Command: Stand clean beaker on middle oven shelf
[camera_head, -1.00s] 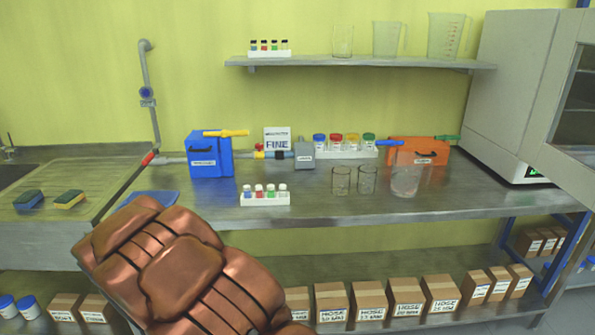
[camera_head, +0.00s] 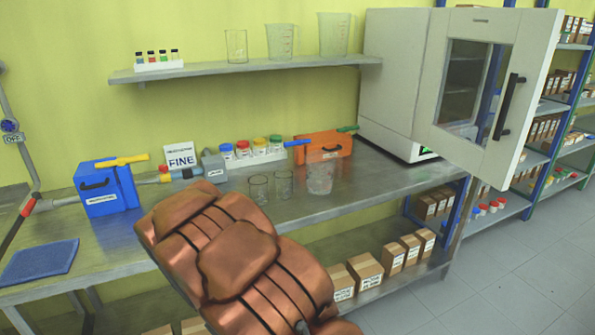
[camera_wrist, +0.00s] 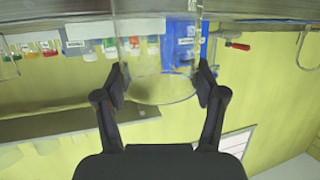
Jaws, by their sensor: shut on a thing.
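My gripper (camera_wrist: 164,80) is shut on a clear glass beaker (camera_wrist: 160,92) in the wrist view, one finger on each side. That view is upside down, with the bench at the top. In the head view my arm hides the gripper and held beaker. The grey-white oven (camera_head: 393,75) stands at the right end of the bench. Its door (camera_head: 545,75) is swung open towards the front and has a window and a black handle. The door covers most of the oven's opening, so I cannot make out the middle shelf clearly.
Two small glass beakers (camera_head: 259,190) (camera_head: 284,184) and a larger one (camera_head: 320,178) stand on the metal bench (camera_head: 395,180). A wall shelf (camera_head: 240,69) holds glassware. Blue (camera_head: 105,190) and orange (camera_head: 324,146) boxes stand at the back. Open floor (camera_head: 500,260) lies at the right.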

